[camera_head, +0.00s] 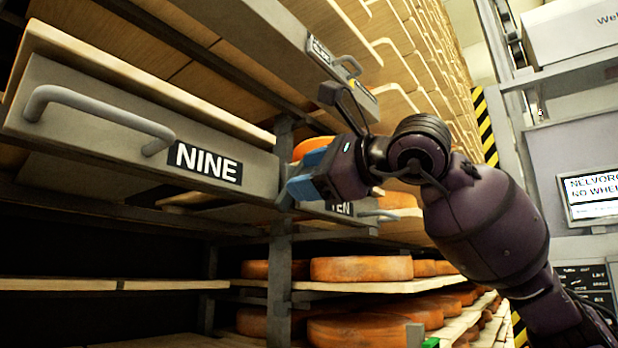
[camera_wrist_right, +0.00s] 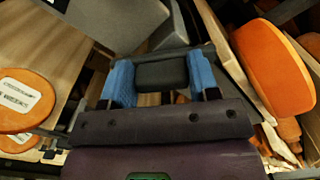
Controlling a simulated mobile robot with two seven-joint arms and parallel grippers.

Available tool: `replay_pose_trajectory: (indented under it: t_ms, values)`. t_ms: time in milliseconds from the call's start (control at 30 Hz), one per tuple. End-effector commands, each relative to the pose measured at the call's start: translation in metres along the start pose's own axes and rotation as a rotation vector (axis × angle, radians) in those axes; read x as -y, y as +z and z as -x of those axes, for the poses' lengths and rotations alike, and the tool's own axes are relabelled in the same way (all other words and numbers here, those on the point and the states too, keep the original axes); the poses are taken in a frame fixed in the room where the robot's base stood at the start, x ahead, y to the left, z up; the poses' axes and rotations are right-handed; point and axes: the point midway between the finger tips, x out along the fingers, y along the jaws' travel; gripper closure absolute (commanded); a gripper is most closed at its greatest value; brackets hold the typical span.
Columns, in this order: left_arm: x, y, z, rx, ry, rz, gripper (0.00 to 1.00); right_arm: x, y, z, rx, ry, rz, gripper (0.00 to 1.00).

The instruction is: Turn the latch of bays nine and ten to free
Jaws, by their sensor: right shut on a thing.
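The drawer of bay nine (camera_head: 90,135), with a bar handle and a NINE label (camera_head: 207,161), fills the left of the head view. The TEN label (camera_head: 340,207) shows partly behind my right gripper (camera_head: 302,176), on the front of bay ten. The gripper's blue fingers are at the upright between the two bays. In the right wrist view the gripper (camera_wrist_right: 162,82) is shut on a dark grey block, the latch (camera_wrist_right: 162,75), with a blue finger on each side. In the head view the gripper hides the latch, so its turn is unclear. My left gripper is out of view.
Shelves below hold several orange cheese wheels (camera_head: 362,268). An upright post (camera_head: 279,290) stands below the gripper. Another drawer with a handle (camera_head: 348,64) overhangs above. A screen (camera_head: 592,198) is at the right. Wheels (camera_wrist_right: 270,65) flank the gripper in the wrist view.

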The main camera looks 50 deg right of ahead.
Motion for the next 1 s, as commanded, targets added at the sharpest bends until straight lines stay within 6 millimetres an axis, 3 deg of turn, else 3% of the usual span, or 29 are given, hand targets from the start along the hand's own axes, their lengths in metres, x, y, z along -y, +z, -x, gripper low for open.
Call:
replay_pose_trajectory:
  t_ms: [500, 1000]
  values:
    - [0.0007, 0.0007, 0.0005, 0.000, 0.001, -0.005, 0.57, -0.0041, -0.0006, 0.0002, 0.001, 0.000, 0.447, 0.68]
    - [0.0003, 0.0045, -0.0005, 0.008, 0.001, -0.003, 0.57, -0.0056, -0.0012, 0.0003, 0.002, 0.001, 0.631, 0.68]
